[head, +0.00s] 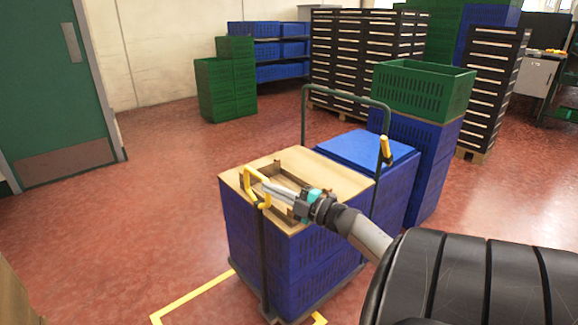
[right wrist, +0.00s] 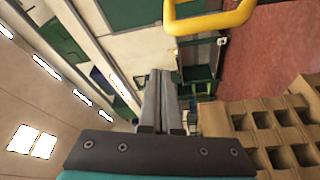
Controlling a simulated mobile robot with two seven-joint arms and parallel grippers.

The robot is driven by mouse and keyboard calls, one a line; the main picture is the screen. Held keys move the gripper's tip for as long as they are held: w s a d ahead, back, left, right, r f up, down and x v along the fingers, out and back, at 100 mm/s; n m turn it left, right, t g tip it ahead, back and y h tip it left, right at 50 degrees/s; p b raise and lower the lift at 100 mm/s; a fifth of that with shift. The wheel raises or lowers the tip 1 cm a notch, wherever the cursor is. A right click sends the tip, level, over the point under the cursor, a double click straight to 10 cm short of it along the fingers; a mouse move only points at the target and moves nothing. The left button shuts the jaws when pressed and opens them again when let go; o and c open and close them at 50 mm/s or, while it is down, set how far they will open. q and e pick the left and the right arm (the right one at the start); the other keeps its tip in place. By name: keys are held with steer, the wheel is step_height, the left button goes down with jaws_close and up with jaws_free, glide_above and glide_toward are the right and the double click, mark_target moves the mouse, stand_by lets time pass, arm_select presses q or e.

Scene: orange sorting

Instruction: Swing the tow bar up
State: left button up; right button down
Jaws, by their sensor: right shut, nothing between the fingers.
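The tow bar (head: 263,250) is a dark bar with a yellow loop handle (head: 248,181). It stands upright against the near side of the cart of blue crates (head: 312,262), its handle at the height of the wooden top. My right gripper (head: 268,187) is shut and empty, its fingertips beside the yellow handle in the head view. In the right wrist view, the closed fingers (right wrist: 161,78) point up toward the yellow handle (right wrist: 212,27), which shows at the top edge, apart from them in the picture. Whether they touch is unclear. My left gripper is out of view.
A wooden tray (head: 285,173) lies on the crate top. Blue and green crates (head: 424,92) and dark stacks (head: 365,50) fill the back. Red floor (head: 150,215) is clear at left.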

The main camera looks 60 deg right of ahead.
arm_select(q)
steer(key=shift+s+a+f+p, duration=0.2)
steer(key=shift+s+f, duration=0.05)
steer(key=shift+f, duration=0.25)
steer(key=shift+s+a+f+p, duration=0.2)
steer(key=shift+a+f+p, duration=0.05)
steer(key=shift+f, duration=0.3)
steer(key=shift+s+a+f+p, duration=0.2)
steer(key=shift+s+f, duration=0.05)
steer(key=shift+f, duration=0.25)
arm_select(e)
steer(key=shift+s+f, duration=0.2)
steer(key=shift+s, duration=2.4)
